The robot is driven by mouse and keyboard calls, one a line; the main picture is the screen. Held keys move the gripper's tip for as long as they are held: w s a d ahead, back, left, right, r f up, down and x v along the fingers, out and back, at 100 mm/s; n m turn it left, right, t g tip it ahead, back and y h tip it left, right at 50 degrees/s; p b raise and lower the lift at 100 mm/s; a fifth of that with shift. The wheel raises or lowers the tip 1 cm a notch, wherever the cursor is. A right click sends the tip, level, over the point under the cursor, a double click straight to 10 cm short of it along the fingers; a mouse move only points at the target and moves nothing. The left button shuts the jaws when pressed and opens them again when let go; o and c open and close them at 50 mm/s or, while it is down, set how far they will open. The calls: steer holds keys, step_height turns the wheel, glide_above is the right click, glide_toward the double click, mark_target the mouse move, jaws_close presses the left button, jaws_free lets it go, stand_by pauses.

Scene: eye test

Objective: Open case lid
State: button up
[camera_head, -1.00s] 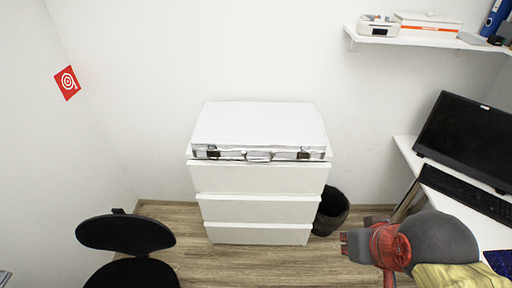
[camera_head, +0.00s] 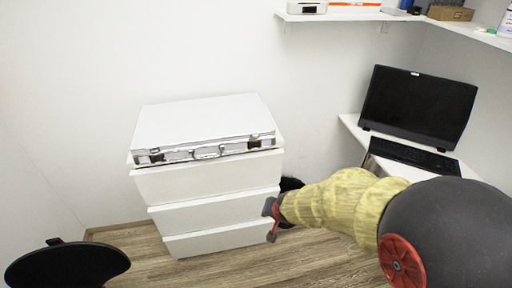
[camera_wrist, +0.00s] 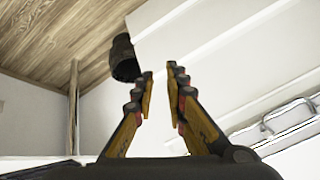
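A white case (camera_head: 203,122) with silver edges lies flat on top of a white drawer cabinet (camera_head: 215,183). Its lid is down. Its front handle (camera_head: 206,152) and a latch at each side face the room. In the wrist view, part of the case front with the handle (camera_wrist: 287,115) shows at the right edge. My gripper (camera_head: 270,220) is in front of the cabinet's lower right side, below and to the right of the case, not touching it. In the wrist view its two fingers (camera_wrist: 161,72) stand apart with nothing between them.
A desk with a monitor (camera_head: 418,107) and keyboard (camera_head: 412,156) is at the right. A black chair (camera_head: 68,266) is front left. Shelves hang above.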

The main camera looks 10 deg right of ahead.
steer(key=w+f+m+t, duration=0.2)
steer(key=w+m+t, duration=0.1)
steer(key=w, duration=0.4)
steer(key=m+t+b, duration=0.1)
steer(key=m+t, duration=0.7)
steer(key=m, duration=0.1)
glide_toward(256, 142)
step_height(256, 142, up, 2)
steer(key=w, duration=0.2)
steer(key=w+b, duration=0.1)
steer(key=w, duration=0.1)
steer(key=w+b, duration=0.1)
steer(key=w, duration=0.1)
steer(key=shift+w+a+r, duration=0.1)
steer(key=shift+a, duration=0.25)
steer(key=shift+w+r, duration=0.1)
steer(key=shift+w, duration=0.4)
jaws_close()
